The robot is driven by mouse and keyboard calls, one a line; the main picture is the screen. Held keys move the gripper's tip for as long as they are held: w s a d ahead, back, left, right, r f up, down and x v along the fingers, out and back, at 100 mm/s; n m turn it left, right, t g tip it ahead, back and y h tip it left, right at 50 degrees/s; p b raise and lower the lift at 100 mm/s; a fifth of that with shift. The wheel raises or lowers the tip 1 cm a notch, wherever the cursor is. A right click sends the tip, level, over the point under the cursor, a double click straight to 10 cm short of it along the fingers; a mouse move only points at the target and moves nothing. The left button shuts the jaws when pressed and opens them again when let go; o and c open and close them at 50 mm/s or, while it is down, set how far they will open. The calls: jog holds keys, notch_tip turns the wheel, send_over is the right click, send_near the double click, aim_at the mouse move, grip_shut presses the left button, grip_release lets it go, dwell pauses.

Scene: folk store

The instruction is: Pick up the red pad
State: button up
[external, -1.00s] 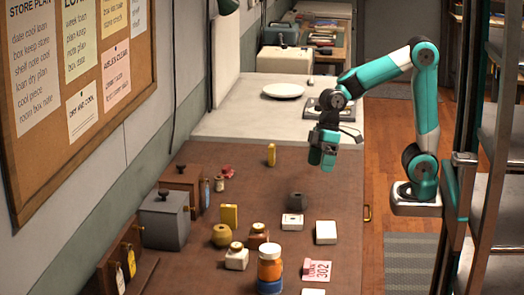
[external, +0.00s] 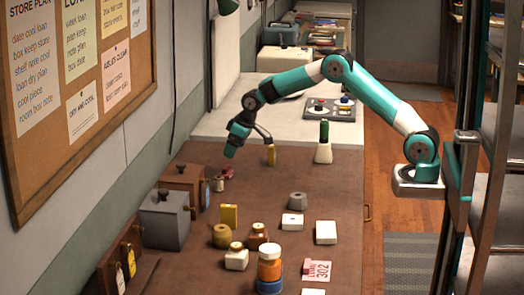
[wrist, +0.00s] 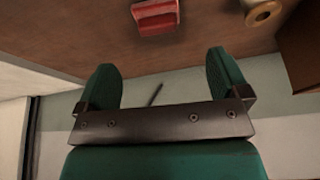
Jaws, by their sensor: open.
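The red pad (external: 228,172) is a small red item on the brown table, near the wall-side edge and beside a small jar (external: 218,184). In the wrist view the red pad (wrist: 157,17) lies at the top, just left of centre, ahead of the fingers. My gripper (external: 231,152) is above the table near the red pad, tilted downward, and does not touch it. In the wrist view my gripper (wrist: 163,68) is open, with its two green fingers wide apart and nothing between them.
A wooden box (external: 186,178) and a grey box (external: 164,219) stand along the wall side. Several jars fill the front; the table's middle is fairly clear.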

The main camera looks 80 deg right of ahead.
aim_at(226, 166)
jog(key=p+x, duration=0.1)
jog(key=x, duration=0.7)
jog(key=shift+w+d+f+p, duration=0.1)
jog(key=shift+d+f+p, duration=0.1)
jog(key=shift+f+p, duration=0.2)
jog(key=c, duration=1)
jog(key=shift+r, duration=0.1)
